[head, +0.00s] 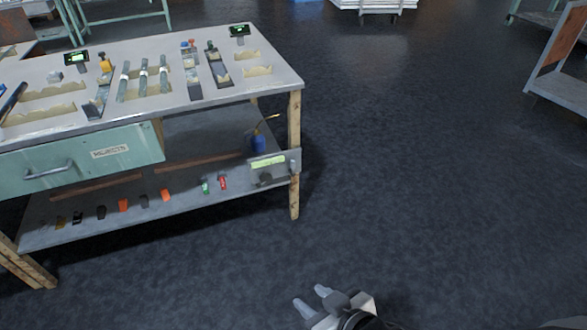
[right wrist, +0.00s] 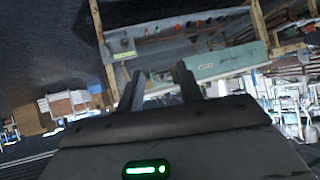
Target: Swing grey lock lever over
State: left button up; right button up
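A small grey panel (head: 272,170) with a green label hangs at the right front corner of the workbench, below the top. A small grey upright piece (head: 292,165) shows at its right end and a dark knob-like part below its label. I cannot tell for sure which part is the grey lock lever. The panel also shows in the right wrist view (right wrist: 122,46). My right gripper (head: 312,298) is at the bottom of the head view, well in front of the bench. Its fingers are apart and empty, as the right wrist view (right wrist: 160,80) also shows. My left gripper is out of view.
The bench top (head: 280,85) carries glass tubes, fixtures and small displays. A green drawer (head: 80,160) sits below it. The lower shelf (head: 60,235) holds several small coloured parts and a blue bottle (head: 259,142). Dark floor (head: 420,200) right of the bench is clear.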

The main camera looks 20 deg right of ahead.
aim_at(291, 171)
jog(key=u, duration=0.1)
jog(key=i, duration=1.6)
jog(key=z, duration=0.25)
